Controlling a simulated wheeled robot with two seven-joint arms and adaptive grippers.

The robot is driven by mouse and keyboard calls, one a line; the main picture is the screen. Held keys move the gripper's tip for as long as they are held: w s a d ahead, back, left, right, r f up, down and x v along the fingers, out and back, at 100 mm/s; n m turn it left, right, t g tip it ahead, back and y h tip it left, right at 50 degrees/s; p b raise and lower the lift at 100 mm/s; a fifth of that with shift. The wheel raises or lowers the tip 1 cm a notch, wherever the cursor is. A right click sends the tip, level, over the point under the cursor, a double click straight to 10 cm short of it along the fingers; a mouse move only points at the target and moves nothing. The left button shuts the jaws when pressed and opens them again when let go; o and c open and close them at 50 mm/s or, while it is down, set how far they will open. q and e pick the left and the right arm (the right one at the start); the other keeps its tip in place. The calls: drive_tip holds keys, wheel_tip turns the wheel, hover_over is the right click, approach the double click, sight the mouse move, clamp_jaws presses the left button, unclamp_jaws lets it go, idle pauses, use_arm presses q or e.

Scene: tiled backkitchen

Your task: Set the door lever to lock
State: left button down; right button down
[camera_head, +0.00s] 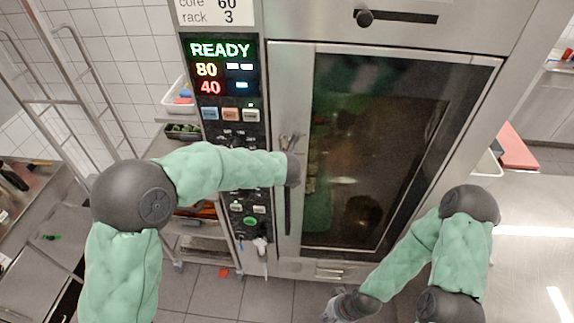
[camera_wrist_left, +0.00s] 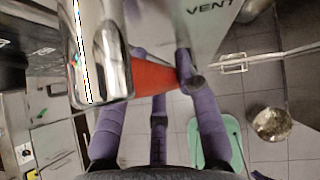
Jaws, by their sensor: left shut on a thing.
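The oven's door lever (camera_head: 287,210) is a narrow upright bar along the left edge of the dark glass door (camera_head: 375,150). In the left wrist view, the purple fingers of my left gripper (camera_wrist_left: 155,72) close around a red piece beside a large chrome part (camera_wrist_left: 98,55). I cannot tell exactly how the red and chrome parts join. My right gripper (camera_head: 350,304) hangs low, in front of the oven's base, away from the lever; its opening is unclear.
The control panel (camera_head: 225,110) left of the door reads READY, 80 and 40. A steel counter (camera_head: 530,230) lies at the right, near a red board (camera_head: 515,148). Tiled floor is visible below the oven.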

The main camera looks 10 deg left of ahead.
use_arm(q)
drive_tip(key=shift+a+f, duration=0.1)
drive_tip(key=shift+a, duration=0.1)
drive_tip(key=shift+y, duration=0.3)
drive_tip(key=c, duration=0.9)
unclamp_jaws()
drive_tip(key=shift+a, duration=0.1)
drive_tip(key=shift+s, duration=0.1)
drive_tip(key=v, duration=1.2)
